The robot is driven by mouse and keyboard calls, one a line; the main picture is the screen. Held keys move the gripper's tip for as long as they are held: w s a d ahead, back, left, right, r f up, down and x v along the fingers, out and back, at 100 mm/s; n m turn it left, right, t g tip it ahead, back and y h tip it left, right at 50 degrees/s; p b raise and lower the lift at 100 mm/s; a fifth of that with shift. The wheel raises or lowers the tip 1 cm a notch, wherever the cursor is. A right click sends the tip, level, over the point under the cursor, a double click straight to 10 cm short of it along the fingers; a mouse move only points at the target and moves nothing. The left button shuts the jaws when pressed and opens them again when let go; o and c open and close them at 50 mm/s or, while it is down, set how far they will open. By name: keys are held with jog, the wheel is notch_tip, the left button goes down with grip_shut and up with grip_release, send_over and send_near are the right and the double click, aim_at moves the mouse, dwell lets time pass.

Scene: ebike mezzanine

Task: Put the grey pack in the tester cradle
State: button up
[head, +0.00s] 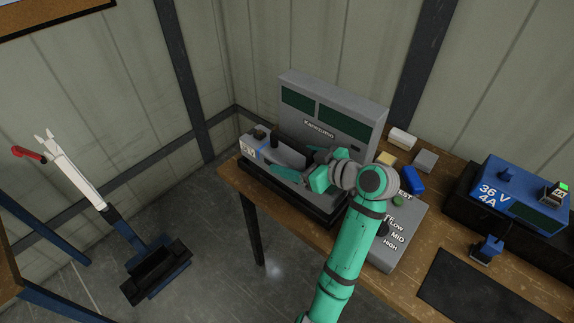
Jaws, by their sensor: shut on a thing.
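The tester (340,110) is a grey upright unit marked Kanetomo, with dark green screens, at the back left of the wooden bench. Its lower body stands on a dark base (280,192). The grey pack (265,153), a long block with a pale blue and white label at its left end, lies along the front of the tester's upright panel. My gripper (300,168) is shut on the pack, with teal fingers on either side of it. The cradle is mostly hidden by the pack and gripper, so I cannot tell whether the pack is seated.
A grey control box (397,238) marked Low, MID, HIGH stands right of my arm. Behind it are a blue block (413,180) and small pale boxes. A blue 36 V charger (520,196) and a dark mat (490,290) are further right. A white-and-blue stand (155,270) is on the floor left.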

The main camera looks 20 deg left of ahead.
aim_at(291, 160)
jog(key=w+f, duration=0.1)
jog(key=w+a+f, duration=0.1)
jog(key=w+f, duration=0.1)
jog(key=shift+a+f, duration=0.1)
jog(key=shift+f, duration=0.2)
jog(key=shift+w+f, duration=0.6)
jog(key=shift+f, duration=0.15)
jog(key=shift+w+f, duration=0.1)
jog(key=shift+f, duration=1.45)
jog(key=shift+f, duration=0.1)
jog(key=o, duration=2.1)
jog(key=shift+f, duration=0.3)
jog(key=shift+c, duration=0.2)
jog(key=shift+d+r, duration=0.2)
jog(key=shift+d, duration=0.1)
jog(key=shift+v, duration=3.55)
